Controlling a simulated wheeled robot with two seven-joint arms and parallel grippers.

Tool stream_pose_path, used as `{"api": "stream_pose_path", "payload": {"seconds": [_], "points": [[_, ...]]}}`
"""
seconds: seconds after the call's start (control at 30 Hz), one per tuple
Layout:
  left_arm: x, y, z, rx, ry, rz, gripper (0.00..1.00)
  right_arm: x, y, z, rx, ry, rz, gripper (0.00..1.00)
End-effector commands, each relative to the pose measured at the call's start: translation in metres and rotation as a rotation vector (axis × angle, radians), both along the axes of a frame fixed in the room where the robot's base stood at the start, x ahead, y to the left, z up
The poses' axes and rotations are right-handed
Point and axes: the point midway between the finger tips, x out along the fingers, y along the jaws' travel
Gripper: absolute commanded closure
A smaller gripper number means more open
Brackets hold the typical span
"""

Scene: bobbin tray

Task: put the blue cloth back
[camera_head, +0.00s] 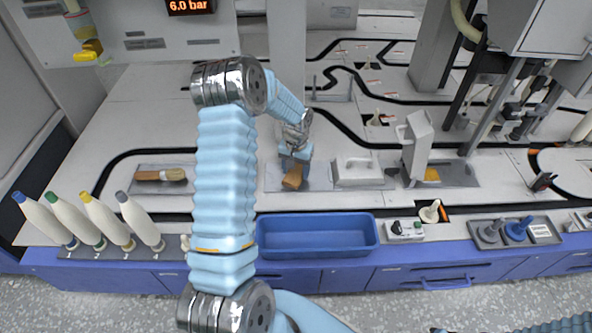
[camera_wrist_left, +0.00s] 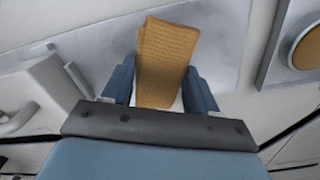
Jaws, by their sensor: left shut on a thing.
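My left gripper (camera_head: 294,160) is shut on a folded orange-brown cloth (camera_head: 293,177). In the left wrist view the cloth (camera_wrist_left: 165,62) stands out between the two blue fingers of the left gripper (camera_wrist_left: 161,88). It is over a light grey plate (camera_head: 272,181), but I cannot tell whether it touches it. No blue cloth shows; the held cloth looks orange.
A blue bin (camera_head: 317,252) stands empty at the front edge. A lidded metal box (camera_head: 357,172) is just right of the gripper. A brush (camera_head: 160,175) lies on a plate at left. Several white bobbins (camera_head: 95,212) lean at front left.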

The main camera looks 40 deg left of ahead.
Motion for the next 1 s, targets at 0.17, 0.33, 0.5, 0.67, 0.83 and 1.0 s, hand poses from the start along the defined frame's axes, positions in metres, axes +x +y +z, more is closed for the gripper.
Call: {"api": "stream_pose_path", "payload": {"seconds": [0.17,0.33,0.5,0.67,0.83,1.0], "points": [[0.000,0.000,-0.004,0.001,-0.002,0.000,0.66,0.000,0.000,0.000,0.000,0.000,0.000,0.57],[0.000,0.000,-0.007,0.001,-0.002,0.000,0.66,0.000,0.000,-0.003,0.001,0.001,0.000,0.57],[0.000,0.000,-0.007,0.001,-0.002,0.000,0.23,0.000,0.000,-0.003,0.001,0.001,0.000,0.57],[0.000,0.000,-0.007,0.001,-0.002,0.000,0.16,0.000,0.000,-0.003,0.001,0.001,0.000,0.57],[0.000,0.000,-0.005,0.001,-0.002,0.000,0.16,0.000,0.000,-0.001,0.001,0.001,0.000,0.57],[0.001,0.000,0.014,0.002,-0.004,0.000,0.16,0.000,0.000,0.003,0.000,0.000,0.000,0.57]]}}
